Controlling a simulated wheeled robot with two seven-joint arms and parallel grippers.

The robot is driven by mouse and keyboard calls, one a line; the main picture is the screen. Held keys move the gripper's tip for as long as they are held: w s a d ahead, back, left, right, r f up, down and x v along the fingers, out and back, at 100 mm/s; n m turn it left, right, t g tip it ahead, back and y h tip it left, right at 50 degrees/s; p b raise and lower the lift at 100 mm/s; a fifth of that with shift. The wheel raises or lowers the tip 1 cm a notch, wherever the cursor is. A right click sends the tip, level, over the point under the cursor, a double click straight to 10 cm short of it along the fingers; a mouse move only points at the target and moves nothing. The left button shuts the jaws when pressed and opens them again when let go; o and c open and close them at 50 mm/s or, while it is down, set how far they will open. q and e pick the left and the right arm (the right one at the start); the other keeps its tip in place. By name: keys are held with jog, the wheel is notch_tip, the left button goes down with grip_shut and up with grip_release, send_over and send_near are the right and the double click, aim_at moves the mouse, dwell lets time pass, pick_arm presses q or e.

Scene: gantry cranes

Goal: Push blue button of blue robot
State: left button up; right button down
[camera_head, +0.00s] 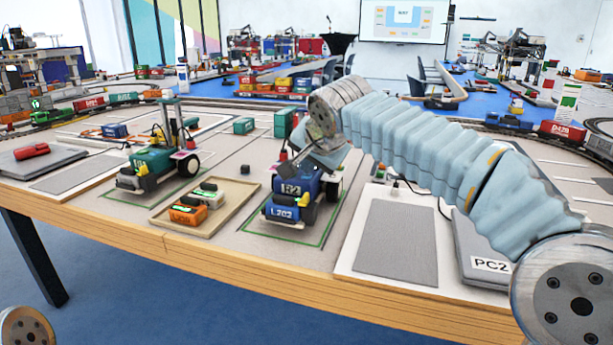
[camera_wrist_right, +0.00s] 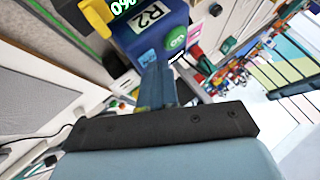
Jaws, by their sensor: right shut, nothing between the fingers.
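The blue robot (camera_head: 290,205), marked L202, stands inside a green outline near the table's front edge. My right gripper (camera_head: 287,168) is shut and empty, and it reaches down from the right over the robot's top. In the right wrist view the blue robot (camera_wrist_right: 152,30) shows close ahead of the shut fingers (camera_wrist_right: 158,70), with an R2 label and a round green button (camera_wrist_right: 175,39) on it. I cannot tell whether the fingers touch the robot. My left gripper is not in view.
A green robot (camera_head: 155,160) stands to the left. A wooden tray (camera_head: 240,203) with orange and green blocks lies between the two robots. A grey pad (camera_head: 397,243) and a PC2 laptop (camera_head: 487,262) lie to the right. Model trains are farther back.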

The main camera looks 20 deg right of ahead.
aim_at(310, 177)
jog(key=shift+r, duration=0.1)
jog(key=shift+r+p, duration=0.75)
notch_tip(310, 177, up, 6)
jog(key=p, duration=0.5)
dwell(1.6)
